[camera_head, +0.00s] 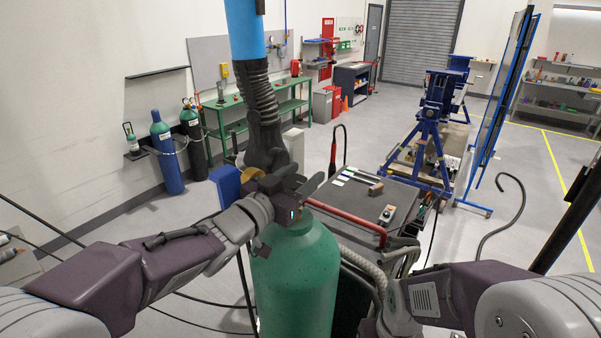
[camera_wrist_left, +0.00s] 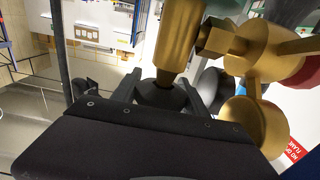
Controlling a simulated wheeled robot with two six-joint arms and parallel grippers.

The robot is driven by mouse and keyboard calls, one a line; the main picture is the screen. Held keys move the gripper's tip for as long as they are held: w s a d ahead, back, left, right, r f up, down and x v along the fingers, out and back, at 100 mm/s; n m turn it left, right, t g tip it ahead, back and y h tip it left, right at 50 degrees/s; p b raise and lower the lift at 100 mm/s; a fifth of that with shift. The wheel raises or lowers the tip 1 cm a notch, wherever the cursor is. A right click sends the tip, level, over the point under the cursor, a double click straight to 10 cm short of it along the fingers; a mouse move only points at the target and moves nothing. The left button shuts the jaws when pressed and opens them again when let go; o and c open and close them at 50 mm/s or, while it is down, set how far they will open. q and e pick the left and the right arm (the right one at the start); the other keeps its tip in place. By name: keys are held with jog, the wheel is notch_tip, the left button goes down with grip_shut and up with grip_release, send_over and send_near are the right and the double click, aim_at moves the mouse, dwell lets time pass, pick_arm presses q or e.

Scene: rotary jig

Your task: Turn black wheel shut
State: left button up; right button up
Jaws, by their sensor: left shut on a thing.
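The green gas cylinder (camera_head: 295,280) stands upright in front of me, with a brass valve (camera_wrist_left: 178,40) on top. The black wheel (camera_wrist_left: 155,94) sits at the end of the brass valve stem, between the fingers of my left gripper (camera_wrist_left: 160,98) in the left wrist view. My left gripper (camera_head: 298,184) is shut on the wheel, at the top of the cylinder in the head view. There the gripper and arm hide most of the wheel. My right arm comes in from the right, but its fingers do not show.
A grey welding cart (camera_head: 375,205) with a red handle (camera_head: 345,218) stands just right of the cylinder. A blue block (camera_head: 225,186) is by the valve on the left. Cables and hoses run around the cylinder.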

pick_arm(q)
jog(key=o, duration=1.4)
jog(key=shift+c, duration=0.2)
jog(key=b+v, duration=0.1)
jog(key=v, duration=0.8)
jog(key=shift+w+f, duration=0.1)
jog(key=shift+w, duration=0.05)
